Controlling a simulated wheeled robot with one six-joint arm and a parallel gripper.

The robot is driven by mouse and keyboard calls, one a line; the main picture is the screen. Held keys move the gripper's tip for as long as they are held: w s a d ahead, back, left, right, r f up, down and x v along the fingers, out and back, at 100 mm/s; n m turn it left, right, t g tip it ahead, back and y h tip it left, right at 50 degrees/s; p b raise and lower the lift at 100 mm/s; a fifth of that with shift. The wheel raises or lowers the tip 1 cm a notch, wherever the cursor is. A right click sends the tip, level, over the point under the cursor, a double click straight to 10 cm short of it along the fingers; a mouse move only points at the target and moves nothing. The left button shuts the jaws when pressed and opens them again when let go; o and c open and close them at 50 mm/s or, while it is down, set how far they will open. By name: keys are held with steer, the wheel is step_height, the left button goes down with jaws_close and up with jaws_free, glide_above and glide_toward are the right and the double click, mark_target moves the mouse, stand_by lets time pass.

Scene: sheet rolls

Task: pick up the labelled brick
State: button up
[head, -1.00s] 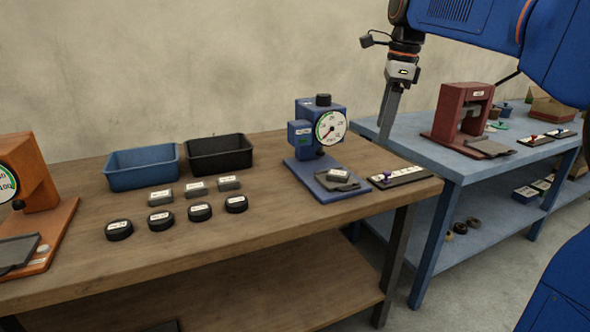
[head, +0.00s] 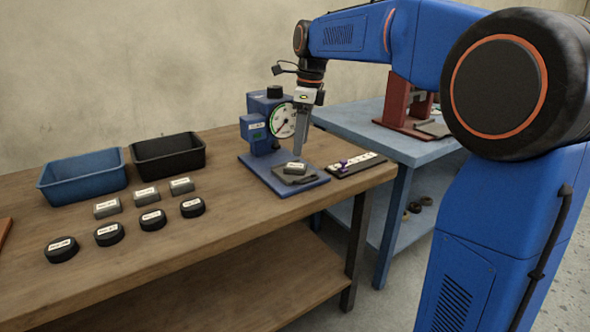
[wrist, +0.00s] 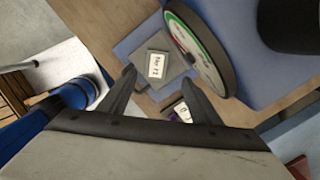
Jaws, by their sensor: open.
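A grey brick with a white label (head: 295,168) lies on the dark pad of the blue dial gauge (head: 268,125). The brick also shows in the wrist view (wrist: 155,66), just beyond and between my fingertips. Three more grey labelled bricks, at left (head: 107,207), middle (head: 147,197) and right (head: 181,186), stand in a row on the wooden table. My gripper (head: 299,150) points down above the gauge's pad, beside the dial. In the wrist view its two dark fingers (wrist: 157,80) are spread apart with nothing between them; the height gap to the brick is hard to tell.
The gauge's round dial (wrist: 202,50) stands close to the right finger. A black strip with pegs (head: 356,165) lies right of the gauge. Several black labelled pucks (head: 109,233), a blue bin (head: 84,187) and a black bin (head: 168,167) occupy the left of the table.

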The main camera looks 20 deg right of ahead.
mark_target(296, 165)
steer(key=shift+s+a+f, duration=0.1)
steer(key=shift+a+f, duration=0.15)
steer(key=shift+f, duration=0.85)
steer(key=shift+w+a+f, duration=0.1)
steer(key=shift+a+f, duration=0.1)
steer(key=shift+f, duration=0.9)
steer(key=shift+s+a+f, duration=0.1)
steer(key=shift+a+f, duration=0.15)
steer(key=shift+f, duration=0.85)
steer(key=c, duration=1.2)
steer(key=shift+c, duration=0.2)
steer(key=shift+r, duration=0.1)
step_height(296, 165, up, 18)
